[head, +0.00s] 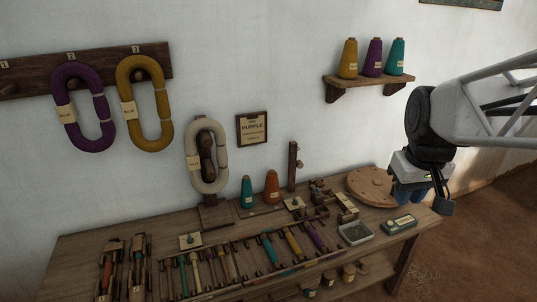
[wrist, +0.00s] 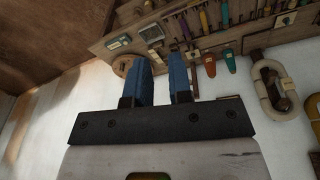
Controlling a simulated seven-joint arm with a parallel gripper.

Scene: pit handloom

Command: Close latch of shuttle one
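Two long wooden boat-shaped pieces that look like shuttles, one on the left (head: 109,270) and one beside it (head: 138,268), stand at the left end of the bench in the head view. I cannot tell which is shuttle one, and their latches are too small to make out. My gripper (head: 408,194) is at the far right, beside the round wooden disc and far from these pieces. In the wrist view my gripper (wrist: 162,64) shows two blue fingers set apart, with nothing between them.
The wooden bench (head: 75,252) carries a rack with several coloured bobbins (head: 268,250), a small tray (head: 356,233), a labelled box (head: 399,224), a round disc (head: 371,187) and two cones (head: 272,187). A post holds a cream skein (head: 194,165). A wall shelf (head: 368,81) holds three cones.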

